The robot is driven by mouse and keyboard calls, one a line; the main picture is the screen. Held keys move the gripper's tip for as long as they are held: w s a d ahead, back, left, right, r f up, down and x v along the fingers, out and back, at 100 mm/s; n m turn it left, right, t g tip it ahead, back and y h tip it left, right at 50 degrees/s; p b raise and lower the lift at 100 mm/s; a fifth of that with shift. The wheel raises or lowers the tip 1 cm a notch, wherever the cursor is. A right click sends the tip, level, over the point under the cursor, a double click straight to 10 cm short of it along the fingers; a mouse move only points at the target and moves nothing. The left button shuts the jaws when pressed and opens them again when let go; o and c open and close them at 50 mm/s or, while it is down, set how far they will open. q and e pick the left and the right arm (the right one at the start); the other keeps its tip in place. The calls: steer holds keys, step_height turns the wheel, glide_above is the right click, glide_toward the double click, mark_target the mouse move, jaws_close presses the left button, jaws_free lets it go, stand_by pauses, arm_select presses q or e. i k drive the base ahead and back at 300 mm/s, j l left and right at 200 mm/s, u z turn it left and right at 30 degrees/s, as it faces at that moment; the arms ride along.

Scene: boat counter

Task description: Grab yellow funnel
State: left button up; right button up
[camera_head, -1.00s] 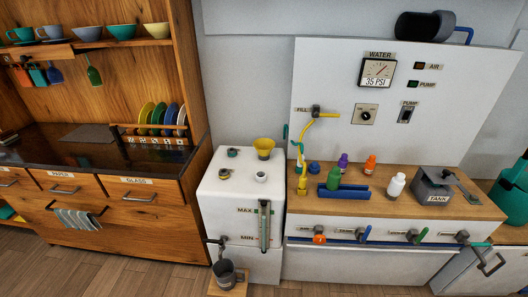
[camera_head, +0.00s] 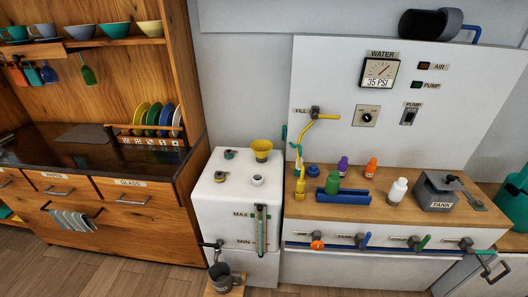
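The yellow funnel (camera_head: 261,149) stands upright, wide mouth up, on the back right part of the top of the white water tank (camera_head: 228,200). Neither of my grippers shows in the head view.
Small caps and a white ring (camera_head: 257,180) sit near the funnel on the tank top. The wooden counter (camera_head: 372,208) holds several bottles and a grey tank box (camera_head: 437,192). A grey mug (camera_head: 222,277) stands below the tap.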

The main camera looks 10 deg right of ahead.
mark_target(261, 147)
steer(key=i+l, duration=0.3)
steer(key=l, duration=0.15)
steer(key=i+l, duration=0.3)
steer(key=l, duration=0.15)
